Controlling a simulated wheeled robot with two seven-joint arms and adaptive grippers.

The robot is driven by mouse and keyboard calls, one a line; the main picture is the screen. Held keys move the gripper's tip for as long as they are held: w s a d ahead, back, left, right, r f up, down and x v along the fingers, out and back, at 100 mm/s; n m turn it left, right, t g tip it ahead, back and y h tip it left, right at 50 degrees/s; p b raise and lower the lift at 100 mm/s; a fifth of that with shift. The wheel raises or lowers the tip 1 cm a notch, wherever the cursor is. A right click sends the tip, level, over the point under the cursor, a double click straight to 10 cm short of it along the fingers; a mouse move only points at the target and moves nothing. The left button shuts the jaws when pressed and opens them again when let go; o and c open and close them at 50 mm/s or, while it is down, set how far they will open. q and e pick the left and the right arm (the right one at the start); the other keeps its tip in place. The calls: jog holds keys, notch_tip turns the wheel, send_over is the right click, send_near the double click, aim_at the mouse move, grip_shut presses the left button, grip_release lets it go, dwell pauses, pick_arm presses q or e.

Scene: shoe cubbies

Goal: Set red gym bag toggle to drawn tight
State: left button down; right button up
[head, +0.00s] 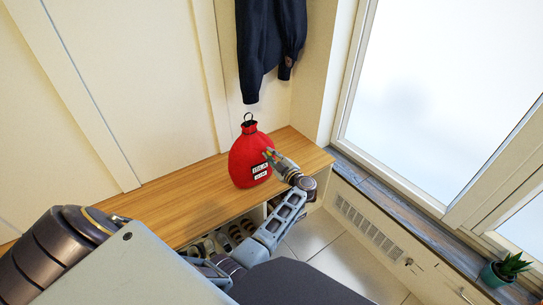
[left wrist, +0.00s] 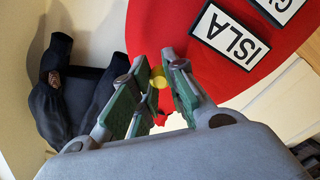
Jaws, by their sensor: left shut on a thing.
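The red gym bag (head: 247,158) stands upright on the wooden bench, with a gathered neck and a dark loop on top. White name labels show on its front; in the left wrist view the red bag (left wrist: 160,30) fills the upper right and one label reads ISLA. My left gripper (head: 270,156) is at the bag's right side. In the left wrist view its green-padded fingers (left wrist: 160,79) are shut on a small yellow toggle (left wrist: 157,77) in front of the bag. The toggle's cord is hard to make out. My right gripper is not in view.
The wooden bench (head: 185,203) has free room left of the bag. Shoes (head: 236,232) sit in cubbies below it. A dark jacket (head: 268,45) hangs above and behind the bag. A window and sill with a potted plant (head: 505,268) are at the right.

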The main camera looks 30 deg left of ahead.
pick_arm(q)
jog(key=c, duration=1.3)
grip_release()
jog(key=shift+f, duration=0.2)
